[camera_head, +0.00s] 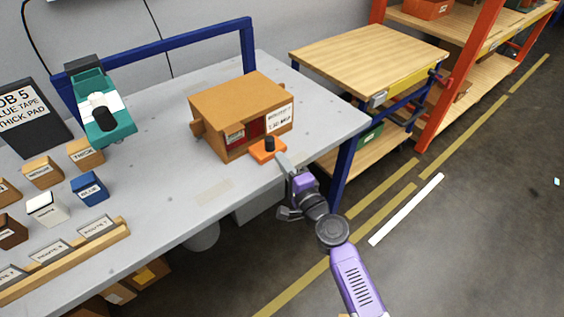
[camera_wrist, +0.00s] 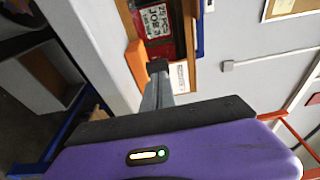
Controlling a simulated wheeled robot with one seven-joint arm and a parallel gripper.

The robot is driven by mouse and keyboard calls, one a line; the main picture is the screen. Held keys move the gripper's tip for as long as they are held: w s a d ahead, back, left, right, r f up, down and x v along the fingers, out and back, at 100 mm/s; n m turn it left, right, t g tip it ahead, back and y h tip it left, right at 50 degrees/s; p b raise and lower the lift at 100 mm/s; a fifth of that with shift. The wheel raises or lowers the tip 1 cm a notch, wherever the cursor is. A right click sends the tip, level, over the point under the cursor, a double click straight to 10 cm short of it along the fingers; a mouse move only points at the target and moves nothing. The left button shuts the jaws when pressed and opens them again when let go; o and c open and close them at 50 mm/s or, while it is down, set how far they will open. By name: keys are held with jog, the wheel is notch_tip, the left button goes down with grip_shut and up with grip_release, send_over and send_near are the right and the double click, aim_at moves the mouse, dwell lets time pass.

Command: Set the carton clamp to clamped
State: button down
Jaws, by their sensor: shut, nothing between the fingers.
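The carton (camera_head: 240,112) is a brown box on the grey table, with its front open and a red item with a label inside (camera_wrist: 158,22). The clamp is an orange block (camera_head: 266,150) with a black knob (camera_head: 270,143) at the carton's front right foot. In the wrist view the orange part (camera_wrist: 136,62) and the dark knob (camera_wrist: 157,66) lie just beyond my fingers. My gripper (camera_head: 281,158) is shut and empty, its tips at or very near the knob. I cannot tell whether they touch. The clamp's setting cannot be read.
The grey table (camera_head: 215,190) holds a teal tape dispenser (camera_head: 105,115), small labelled blocks such as a blue one (camera_head: 90,188), and a dark sign (camera_head: 30,118) at left. A wooden-topped cart (camera_head: 370,55) stands behind right. The table front near the carton is clear.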

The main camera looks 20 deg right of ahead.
jog(key=s+d, duration=0.1)
jog(key=s, duration=0.9)
jog(key=shift+d+b, duration=0.15)
jog(key=shift+b, duration=0.15)
jog(key=shift+s, duration=0.1)
